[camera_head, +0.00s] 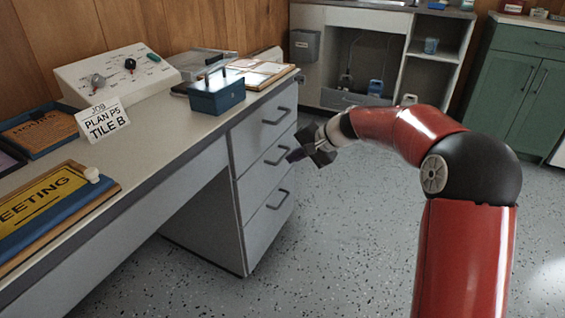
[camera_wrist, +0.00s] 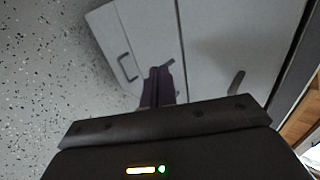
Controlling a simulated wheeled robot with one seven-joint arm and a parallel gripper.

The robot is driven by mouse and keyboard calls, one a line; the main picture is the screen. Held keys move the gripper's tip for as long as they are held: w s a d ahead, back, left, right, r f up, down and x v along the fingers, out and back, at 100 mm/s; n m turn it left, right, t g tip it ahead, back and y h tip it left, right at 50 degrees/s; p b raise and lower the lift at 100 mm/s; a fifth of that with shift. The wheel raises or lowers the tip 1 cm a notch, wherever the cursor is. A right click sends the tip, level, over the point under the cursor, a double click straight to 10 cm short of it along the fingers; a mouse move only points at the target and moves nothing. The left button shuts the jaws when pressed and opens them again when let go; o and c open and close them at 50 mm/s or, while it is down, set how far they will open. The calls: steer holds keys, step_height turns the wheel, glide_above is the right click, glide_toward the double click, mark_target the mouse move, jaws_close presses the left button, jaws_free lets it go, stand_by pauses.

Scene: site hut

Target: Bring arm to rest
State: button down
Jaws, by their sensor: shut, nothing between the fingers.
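My red arm reaches in from the right in the head view, bent at a black elbow. My gripper (camera_head: 301,155) is at its far end, in front of the drawer side of the desk and below the desktop's level. In the wrist view the dark fingers of my gripper (camera_wrist: 158,80) are together, with nothing between them. Behind them the grey drawer fronts (camera_wrist: 210,40) and their handles show. I cannot tell the exact gap between the fingertips and the drawers.
The desk (camera_head: 190,140) holds a blue box (camera_head: 216,95), a control panel (camera_head: 118,72), a white sign (camera_head: 102,120) and a yellow sign board (camera_head: 50,212). Green cabinets (camera_head: 515,90) stand at the back right. The speckled floor (camera_head: 340,240) is clear.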

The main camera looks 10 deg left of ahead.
steer(key=s+d+r+n+h, duration=0.1)
steer(key=s+d+r+h, duration=0.1)
steer(key=s+d+r, duration=0.3)
steer(key=s+d+n+t+h, duration=0.1)
steer(key=s+d, duration=0.2)
steer(key=s, duration=0.4)
steer(key=s+d+r+h, duration=0.2)
steer(key=s+d+r, duration=0.15)
steer(key=s, duration=0.25)
steer(key=s+d+f+h+p, duration=0.1)
steer(key=s+d+h, duration=0.1)
steer(key=s+d, duration=0.4)
steer(key=s+d+f+n+t+h, duration=0.1)
steer(key=s+d, duration=0.4)
steer(key=s, duration=0.7)
steer(key=shift+s+d+f+n+t+h+p, duration=0.3)
steer(key=shift+s+d+f+h+p, duration=0.1)
steer(key=shift+f+h, duration=0.1)
